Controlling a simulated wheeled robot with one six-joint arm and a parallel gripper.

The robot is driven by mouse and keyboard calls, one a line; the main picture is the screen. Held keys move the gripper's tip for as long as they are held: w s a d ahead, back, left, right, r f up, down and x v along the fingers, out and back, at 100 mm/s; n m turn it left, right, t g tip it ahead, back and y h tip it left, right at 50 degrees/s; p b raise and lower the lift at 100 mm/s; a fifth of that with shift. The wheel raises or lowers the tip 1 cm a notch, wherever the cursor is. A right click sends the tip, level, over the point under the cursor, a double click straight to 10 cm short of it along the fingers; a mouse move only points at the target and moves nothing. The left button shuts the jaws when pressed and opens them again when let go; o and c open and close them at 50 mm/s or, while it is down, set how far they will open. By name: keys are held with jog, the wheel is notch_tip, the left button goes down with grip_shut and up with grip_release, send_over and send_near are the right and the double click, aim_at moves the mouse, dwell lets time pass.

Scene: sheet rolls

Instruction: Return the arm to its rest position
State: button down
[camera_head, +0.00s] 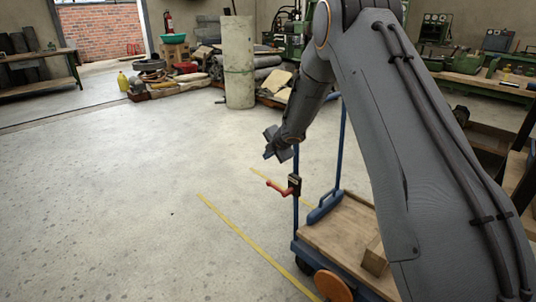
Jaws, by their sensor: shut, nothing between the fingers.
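My arm reaches in from the right of the head view and bends downward near the middle. My gripper (268,153) is at the arm's lower end, small and dark against the concrete floor. It is shut, and nothing shows held in it. It is above and a little left of a red-handled clamp (281,188) on a blue trolley's upright, apart from it in the picture. My upper arm hides part of the trolley and the room behind.
The blue trolley (319,240) has a wooden deck with a wooden block (374,258) on it. A standing sheet roll (238,62) and lying rolls are at the back. A workbench (40,65) is at far left. Open floor lies left of the yellow lines.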

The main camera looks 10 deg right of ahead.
jog(key=s+d+r+m+g+h+p, duration=0.1)
jog(key=s+d+r+m+p, duration=0.2)
jog(key=s, duration=0.4)
jog(key=s+d+r+m+g+h, duration=0.1)
jog(key=s+d+r+m+h, duration=0.15)
jog(key=s+r+m, duration=0.35)
jog(key=s+d+r+m+h+p, duration=0.1)
jog(key=s+d+r+m+p, duration=0.2)
jog(key=s, duration=0.5)
jog(key=s+r+m+g+p, duration=0.1)
jog(key=s+m, duration=0.5)
jog(key=s, duration=0.9)
jog(key=s+a+r+m+g+y+p, duration=0.1)
jog(key=s+m+g, duration=0.4)
jog(key=s, duration=1.1)
notch_tip(320, 180, up, 3)
jog(key=shift+s+f+m+p, duration=0.1)
jog(key=shift+s+m+p, duration=0.2)
jog(key=shift+m+p, duration=0.45)
